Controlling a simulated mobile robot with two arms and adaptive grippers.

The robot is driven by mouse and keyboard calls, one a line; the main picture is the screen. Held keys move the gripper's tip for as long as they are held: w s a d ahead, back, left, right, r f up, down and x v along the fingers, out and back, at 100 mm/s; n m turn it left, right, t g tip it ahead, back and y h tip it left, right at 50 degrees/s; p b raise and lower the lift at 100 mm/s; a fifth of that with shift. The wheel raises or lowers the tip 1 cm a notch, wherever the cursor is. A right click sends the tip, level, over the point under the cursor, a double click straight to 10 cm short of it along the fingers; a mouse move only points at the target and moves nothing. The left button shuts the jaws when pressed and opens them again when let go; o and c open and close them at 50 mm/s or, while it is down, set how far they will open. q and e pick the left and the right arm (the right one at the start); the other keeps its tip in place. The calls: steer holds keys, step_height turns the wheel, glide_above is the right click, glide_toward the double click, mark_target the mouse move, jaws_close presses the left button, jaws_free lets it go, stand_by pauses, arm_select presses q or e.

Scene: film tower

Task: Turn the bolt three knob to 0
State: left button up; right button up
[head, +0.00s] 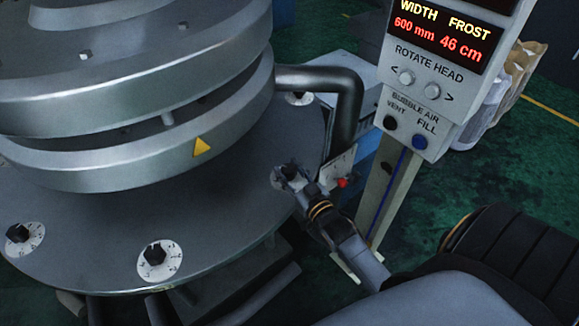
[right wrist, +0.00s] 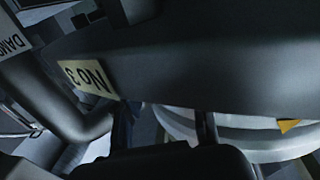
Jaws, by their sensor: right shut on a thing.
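The plate's edge carries a label reading "NO 3" (right wrist: 88,77), upside down in the right wrist view. In the head view my right gripper (head: 289,173) is at the knob on the right side of the round grey plate (head: 215,205), shut on it. In the right wrist view the dark fingers (right wrist: 165,127) reach the plate and the knob is hidden. My left gripper is not in view.
Other black knobs on white dials sit at the front (head: 157,255), left (head: 20,236) and back (head: 297,98) of the plate. Stacked metal rings (head: 150,155) rise beside my gripper. A dark bent pipe (head: 347,110) and a control post (head: 425,90) stand behind and right.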

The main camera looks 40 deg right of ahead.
steer(key=shift+m+h, duration=0.3)
steer(key=shift+h, duration=0.2)
steer(key=o, duration=1.2)
steer(key=shift+s, duration=0.15)
steer(key=s, duration=0.4)
steer(key=s+a, duration=0.1)
steer(key=s, duration=0.6)
steer(key=shift+s+a, duration=0.2)
steer(key=shift+s, duration=0.1)
